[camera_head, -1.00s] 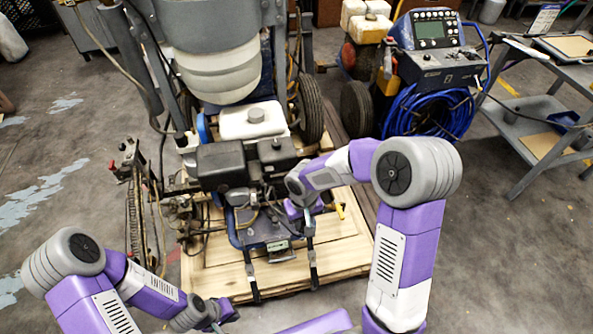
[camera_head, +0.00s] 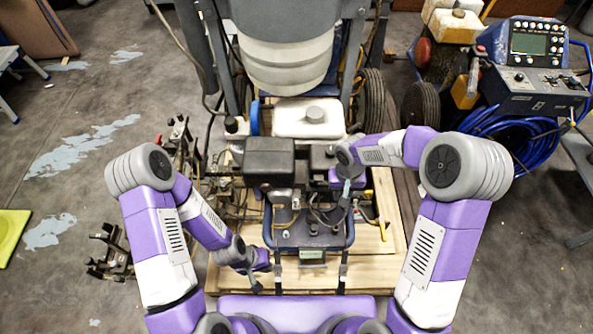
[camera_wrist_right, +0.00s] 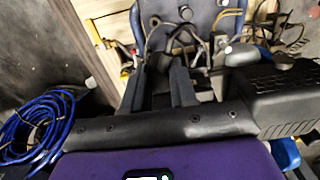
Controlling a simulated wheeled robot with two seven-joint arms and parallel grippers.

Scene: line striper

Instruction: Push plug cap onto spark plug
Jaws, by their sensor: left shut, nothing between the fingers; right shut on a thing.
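The line striper's engine (camera_head: 270,160) stands in the middle of the head view, with a white tank (camera_head: 305,118) behind it. My right gripper (camera_head: 346,194) is at the engine's right front side. In the right wrist view its dark fingers (camera_wrist_right: 159,64) are closed around a small dark piece, which I take as the plug cap; the fingers mostly hide it. Black cables (camera_wrist_right: 185,35) run just past the fingertips. I cannot make out the spark plug. My left gripper (camera_head: 254,284) is shut and empty, low over the front left of the wooden pallet.
The wooden pallet (camera_head: 230,278) lies under the machine. A control unit (camera_head: 530,75) with a coiled blue hose (camera_head: 510,135) stands at the right. Metal brackets (camera_head: 112,255) are on the floor at the left, near a yellow-green item (camera_head: 12,235).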

